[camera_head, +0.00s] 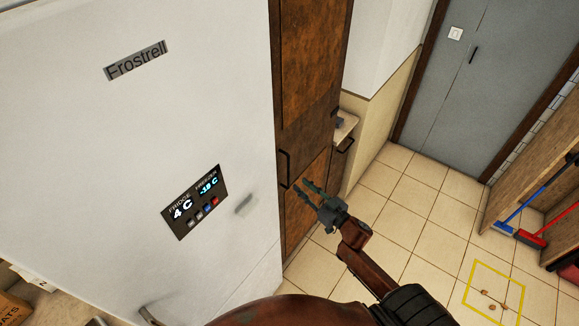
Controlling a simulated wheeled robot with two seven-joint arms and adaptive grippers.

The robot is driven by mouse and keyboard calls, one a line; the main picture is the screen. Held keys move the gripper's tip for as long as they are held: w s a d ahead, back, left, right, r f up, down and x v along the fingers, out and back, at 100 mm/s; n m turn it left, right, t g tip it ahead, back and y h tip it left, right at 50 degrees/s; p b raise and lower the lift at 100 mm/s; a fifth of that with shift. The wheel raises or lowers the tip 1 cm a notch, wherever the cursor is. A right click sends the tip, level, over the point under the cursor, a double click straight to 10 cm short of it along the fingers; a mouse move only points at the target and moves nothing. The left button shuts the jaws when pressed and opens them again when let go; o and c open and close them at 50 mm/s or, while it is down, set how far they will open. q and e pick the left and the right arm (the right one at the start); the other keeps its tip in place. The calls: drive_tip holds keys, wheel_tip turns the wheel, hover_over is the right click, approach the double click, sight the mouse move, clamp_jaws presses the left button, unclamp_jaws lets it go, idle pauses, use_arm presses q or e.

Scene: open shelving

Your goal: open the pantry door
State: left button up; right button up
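The pantry door appears to be the tall brown wooden panel (309,70) right of the white fridge. It looks shut. A dark vertical handle (285,168) sits on its left edge, near the fridge side. My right gripper (302,190) is at the end of the reddish-brown arm coming from the lower right. Its two fingers are spread apart with nothing seen between them. They point up and left toward the wooden front, a little below and right of the handle, apart from it in the picture. My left gripper is out of view.
The white fridge (130,120) fills the left side. A small counter (346,128) stands behind the pantry. A grey door (490,75) is at the back right. Wooden shelving (520,165) with brooms is at the right. The tiled floor (390,215) between is mostly clear.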

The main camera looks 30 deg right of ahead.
wheel_tip(320, 180, up, 2)
drive_tip(key=p, duration=0.1)
hover_over(289, 186)
drive_tip(key=shift+w, duration=0.3)
drive_tip(key=shift+d+r, duration=0.1)
clamp_jaws()
idle(0.5)
